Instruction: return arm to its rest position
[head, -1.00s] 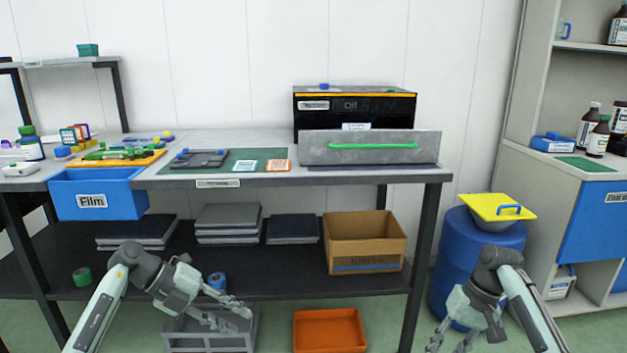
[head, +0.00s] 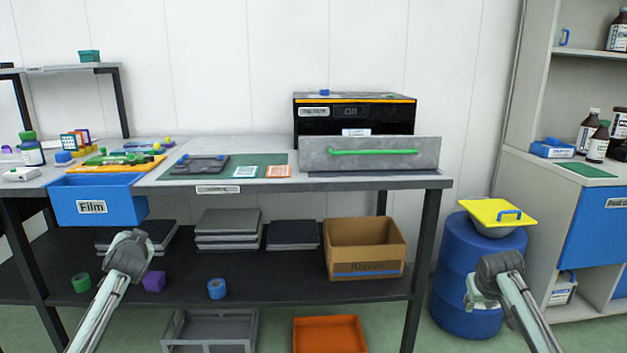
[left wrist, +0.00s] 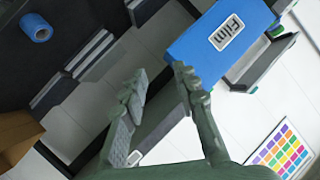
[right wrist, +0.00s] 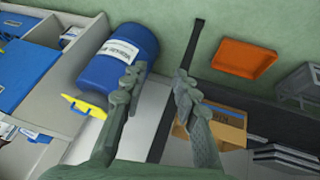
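My left gripper (left wrist: 161,86) shows in the left wrist view with its two fingers apart and nothing between them. My right gripper (right wrist: 156,88) shows in the right wrist view, also with fingers apart and empty. In the head view my left arm stands low in front of the bench's left half, and its fingers are hidden. My right arm stands low at the right, in front of the blue barrel (head: 460,260); only a grey part of its hand shows beside the elbow, and its fingers cannot be made out.
A bench (head: 330,183) carries a black oven (head: 365,118) with a grey green-handled front panel (head: 370,163). A blue Film drawer (head: 115,205) juts out from its left. A cardboard box (head: 365,262) stands on the lower shelf. An orange tray (head: 330,335) lies on the floor.

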